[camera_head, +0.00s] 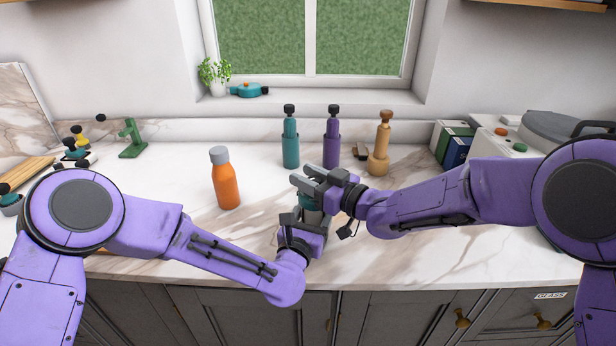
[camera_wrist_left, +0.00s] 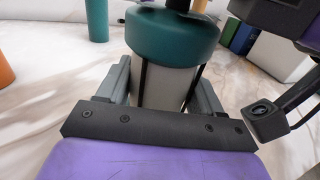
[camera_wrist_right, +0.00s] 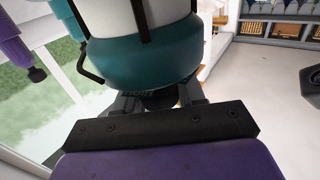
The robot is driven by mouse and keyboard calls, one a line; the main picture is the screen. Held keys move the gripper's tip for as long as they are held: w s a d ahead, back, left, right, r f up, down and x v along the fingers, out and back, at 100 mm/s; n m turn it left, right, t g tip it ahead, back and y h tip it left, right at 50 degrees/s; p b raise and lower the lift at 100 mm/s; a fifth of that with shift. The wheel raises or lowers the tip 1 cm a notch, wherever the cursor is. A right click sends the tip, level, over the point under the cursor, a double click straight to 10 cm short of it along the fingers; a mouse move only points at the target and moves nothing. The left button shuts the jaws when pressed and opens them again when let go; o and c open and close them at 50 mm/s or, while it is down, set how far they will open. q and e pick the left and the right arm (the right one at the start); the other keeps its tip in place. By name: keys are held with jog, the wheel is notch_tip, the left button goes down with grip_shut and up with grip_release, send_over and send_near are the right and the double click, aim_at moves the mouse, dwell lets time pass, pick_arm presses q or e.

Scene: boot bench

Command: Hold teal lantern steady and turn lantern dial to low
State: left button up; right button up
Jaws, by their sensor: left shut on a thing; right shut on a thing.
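The teal lantern (camera_head: 308,203) stands on the marble counter, mostly hidden by my grippers. In the left wrist view its teal cap (camera_wrist_left: 172,38) sits above a pale body with black wire bars. My left gripper (camera_head: 304,216) is shut around that body, a finger on each side. My right gripper (camera_head: 306,182) is above the cap, fingers level. In the right wrist view the cap (camera_wrist_right: 145,52) appears upside down, and the dark lantern dial (camera_wrist_right: 160,101) lies between the right fingers, which are shut on it. The dial's setting cannot be read.
An orange bottle (camera_head: 226,186) stands left of the lantern. Behind are a teal bottle (camera_head: 290,148), a purple bottle (camera_head: 331,150) and a tan bottle (camera_head: 379,150). Books (camera_head: 455,147) and a white box (camera_head: 498,147) are at right. The counter's front edge is close.

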jog(key=n+g+y, duration=0.1)
jog(key=n+g, duration=0.1)
jog(key=g, duration=0.1)
jog(key=n+g+y, duration=0.1)
jog(key=n+g, duration=0.1)
jog(key=g, duration=0.1)
jog(key=n+g+y, duration=0.1)
jog(key=n+g, duration=0.1)
jog(key=g, duration=0.1)
jog(key=shift+s+a+y, duration=0.15)
jog(key=shift+s+y, duration=0.2)
jog(key=shift+y, duration=0.05)
jog(key=n+g, duration=0.3)
jog(key=g, duration=0.2)
jog(key=n+g+h, duration=0.1)
jog(key=n+g, duration=0.1)
jog(key=g, duration=0.1)
jog(key=shift+s+n, duration=0.3)
jog(key=shift+s, duration=0.05)
pick_arm(q)
jog(key=shift+f, duration=0.1)
pick_arm(e)
jog(key=shift+s+n+g, duration=0.15)
jog(key=shift+n+g, duration=0.15)
jog(key=shift+g, duration=0.2)
jog(key=o, duration=1)
jog(key=shift+c, duration=0.2)
notch_tip(320, 180, up, 10)
